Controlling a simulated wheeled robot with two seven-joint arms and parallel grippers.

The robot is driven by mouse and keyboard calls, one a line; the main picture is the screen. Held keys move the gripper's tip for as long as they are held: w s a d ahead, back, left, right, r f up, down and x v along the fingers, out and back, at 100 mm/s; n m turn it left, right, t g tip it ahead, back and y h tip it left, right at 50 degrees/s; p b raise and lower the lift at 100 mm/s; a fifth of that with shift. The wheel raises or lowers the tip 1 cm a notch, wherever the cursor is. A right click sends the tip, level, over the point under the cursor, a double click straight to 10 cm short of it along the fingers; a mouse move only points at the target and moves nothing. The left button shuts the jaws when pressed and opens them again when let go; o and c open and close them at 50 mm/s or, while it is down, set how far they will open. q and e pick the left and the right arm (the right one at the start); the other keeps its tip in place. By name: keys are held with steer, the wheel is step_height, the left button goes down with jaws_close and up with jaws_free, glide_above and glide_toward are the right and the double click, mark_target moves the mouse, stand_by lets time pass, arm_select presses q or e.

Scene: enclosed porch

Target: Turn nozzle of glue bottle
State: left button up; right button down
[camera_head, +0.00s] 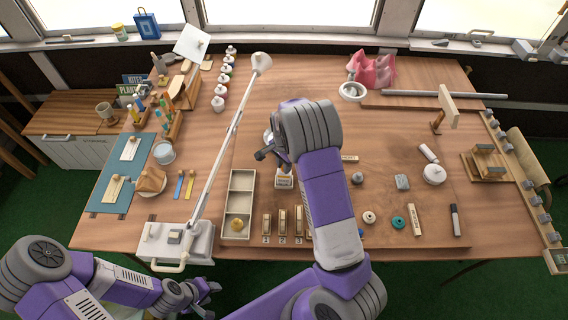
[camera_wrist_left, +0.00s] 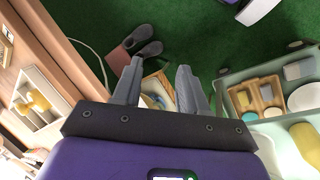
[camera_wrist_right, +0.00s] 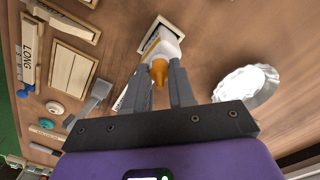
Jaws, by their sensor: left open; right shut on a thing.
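The glue bottle, white with an orange nozzle (camera_wrist_right: 159,70), shows in the right wrist view, by a pale square-framed holder (camera_wrist_right: 149,33). In the head view my right arm largely covers the bottle; the holder (camera_head: 284,182) shows beside the forearm. My right gripper (camera_wrist_right: 162,68) has one finger on each side of the orange nozzle and is shut on it. The exact contact is partly hidden. My left gripper (camera_wrist_left: 159,63) is open and empty, hanging off the table's front edge; it also shows low in the head view (camera_head: 203,292).
A cream divided tray (camera_head: 239,202) lies left of the holder, with wooden blocks (camera_head: 283,222) to its right. A long lamp arm (camera_head: 232,130) crosses the left side. A crumpled silver dish (camera_wrist_right: 246,82) is near the right gripper.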

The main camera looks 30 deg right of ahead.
stand_by(0.8)
steer(key=c, duration=0.9)
jaws_free()
step_height(320, 180, up, 8)
steer(key=shift+f+p, duration=0.2)
steer(key=shift+p, duration=0.3)
